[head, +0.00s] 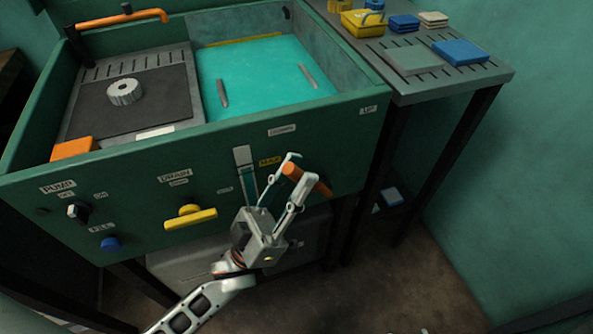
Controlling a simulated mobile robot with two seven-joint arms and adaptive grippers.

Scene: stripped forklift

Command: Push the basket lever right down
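An orange-gripped lever (316,185) shows at the right part of the green tank's front panel (140,202). It slants down to the right, and I take it for the basket lever. My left gripper (294,170) is in front of the panel with its two fingers apart. The fingertips are at the upper left end of the orange grip, which shows between and behind them. I cannot tell whether they touch it. The gripper hides part of the lever's mounting.
A yellow valve handle (190,217), a blue button (110,244) and a black knob (77,211) are on the panel left of my gripper. A grey side shelf (480,78) holds coloured boxes at the upper right. Open floor (400,285) lies at the lower right.

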